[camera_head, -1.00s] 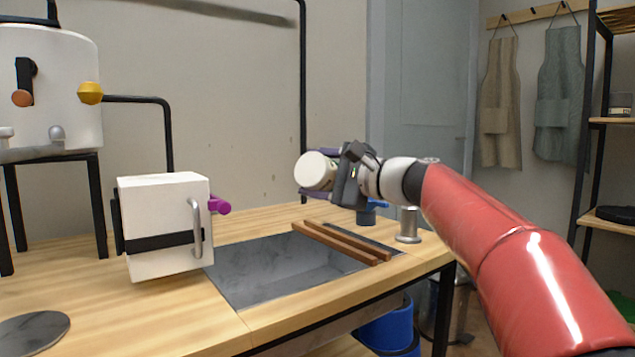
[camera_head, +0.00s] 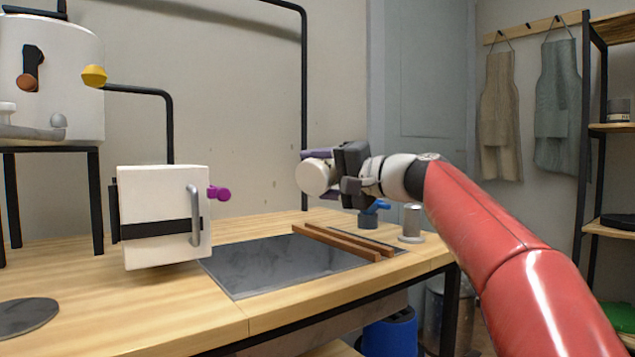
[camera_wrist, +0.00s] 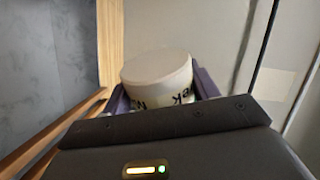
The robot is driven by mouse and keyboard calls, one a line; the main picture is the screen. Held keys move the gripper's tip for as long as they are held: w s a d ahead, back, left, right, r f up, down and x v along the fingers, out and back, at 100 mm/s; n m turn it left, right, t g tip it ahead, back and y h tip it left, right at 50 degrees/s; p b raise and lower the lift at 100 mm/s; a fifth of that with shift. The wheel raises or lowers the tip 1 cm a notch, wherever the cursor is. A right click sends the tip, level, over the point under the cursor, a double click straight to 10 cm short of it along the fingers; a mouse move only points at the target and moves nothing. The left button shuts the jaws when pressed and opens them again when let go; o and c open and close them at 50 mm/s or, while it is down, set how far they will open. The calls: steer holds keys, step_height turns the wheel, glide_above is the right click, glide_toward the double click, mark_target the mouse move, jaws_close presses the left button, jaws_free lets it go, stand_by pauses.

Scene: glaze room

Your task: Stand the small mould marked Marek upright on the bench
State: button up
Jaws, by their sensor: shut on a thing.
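The small mould (camera_head: 314,177) is a white cylinder held in my gripper (camera_head: 322,170), in the air over the back of the sink in the head view. It lies on its side there, with a round end face turned toward the head camera. In the wrist view the mould (camera_wrist: 157,70) sits between the two purple fingers, and part of a dark label with letters like "ek" shows upside down. The rest of the label is hidden. The bench (camera_head: 215,323) is light wood, and the mould is clear of it.
Wooden slats (camera_head: 345,243) cross the sink's right side. A blue-handled item (camera_head: 369,217) and a grey cylinder (camera_head: 411,222) stand behind. The front left bench is mostly free.

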steer(key=n+b, duration=0.1)
steer(key=n, duration=0.1)
steer(key=f+n+b, duration=0.1)
steer(key=n, duration=0.1)
steer(key=shift+w+d+b, duration=0.1)
steer(key=shift+w+b, duration=0.1)
steer(key=shift+b, duration=0.2)
steer(key=n, duration=0.4)
steer(key=shift+w+d+f, duration=0.15)
steer(key=shift+w+d, duration=0.1)
steer(key=n, duration=0.4)
steer(key=w+n, duration=0.1)
steer(key=n, duration=0.1)
steer(key=shift+d+f, duration=0.15)
steer(key=shift+d, duration=0.2)
steer(key=shift+r+p, duration=0.45)
steer(key=shift+r, duration=0.1)
